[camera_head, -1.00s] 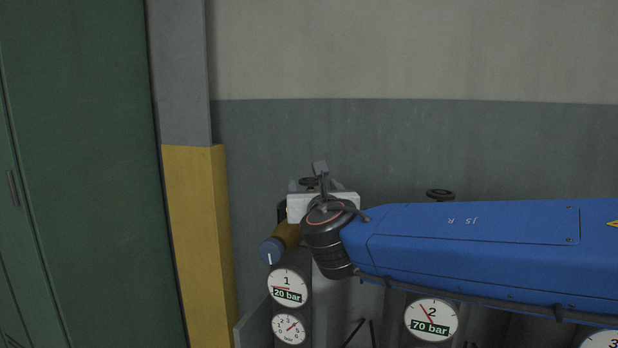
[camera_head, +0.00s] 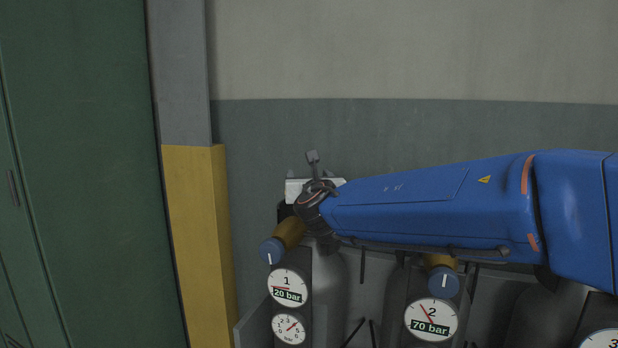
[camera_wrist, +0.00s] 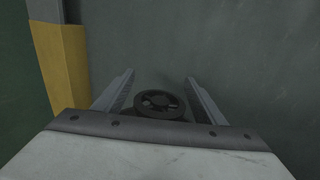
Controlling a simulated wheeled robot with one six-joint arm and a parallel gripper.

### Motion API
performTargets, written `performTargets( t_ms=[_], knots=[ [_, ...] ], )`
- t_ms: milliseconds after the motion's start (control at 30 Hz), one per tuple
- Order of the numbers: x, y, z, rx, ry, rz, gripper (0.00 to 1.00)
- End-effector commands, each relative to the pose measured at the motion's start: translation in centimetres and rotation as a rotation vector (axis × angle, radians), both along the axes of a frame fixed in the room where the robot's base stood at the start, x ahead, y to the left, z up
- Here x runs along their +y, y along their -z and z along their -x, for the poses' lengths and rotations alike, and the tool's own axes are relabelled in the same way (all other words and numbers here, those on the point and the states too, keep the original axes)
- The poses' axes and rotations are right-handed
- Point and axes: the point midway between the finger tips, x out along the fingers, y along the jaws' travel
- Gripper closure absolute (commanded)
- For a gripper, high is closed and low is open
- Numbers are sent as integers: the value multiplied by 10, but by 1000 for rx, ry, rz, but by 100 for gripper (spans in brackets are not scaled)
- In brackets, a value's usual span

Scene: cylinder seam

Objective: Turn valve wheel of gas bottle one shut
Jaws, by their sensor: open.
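The dark round valve wheel (camera_wrist: 160,104) shows in the wrist view between the two fingers of my gripper (camera_wrist: 159,73). The fingers are spread, with a gap visible on each side of the wheel. Its near edge is partly hidden by the gripper body. In the head view, gas bottle one (camera_head: 330,288) is grey and stands behind the gauge marked 1 (camera_head: 287,287), which reads 20 bar. My gripper's pale body (camera_head: 297,190) is above this bottle. The wheel and fingertips are hidden there behind my wrist and gripper body.
A brown regulator with a blue knob (camera_head: 272,251) sits just left of my wrist. Gauge 2 (camera_head: 431,319) reads 70 bar, below my arm. A yellow and grey pillar (camera_head: 198,240) stands left. The wall (camera_head: 420,135) above is bare.

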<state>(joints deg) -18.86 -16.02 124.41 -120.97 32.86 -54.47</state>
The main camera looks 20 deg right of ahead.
Motion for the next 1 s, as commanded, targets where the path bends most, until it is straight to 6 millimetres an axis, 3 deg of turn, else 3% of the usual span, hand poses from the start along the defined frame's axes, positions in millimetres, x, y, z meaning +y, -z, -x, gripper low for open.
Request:
performTargets(
  t_ms=[100,300,667,1000],
  knots=[
    [0,0,0,0,0,0,36],
    [0,0,0,0,0,0,77],
    [-1,0,1,1,38,-2,77],
    [-6,2,2,3,243,0,77]
  ],
)
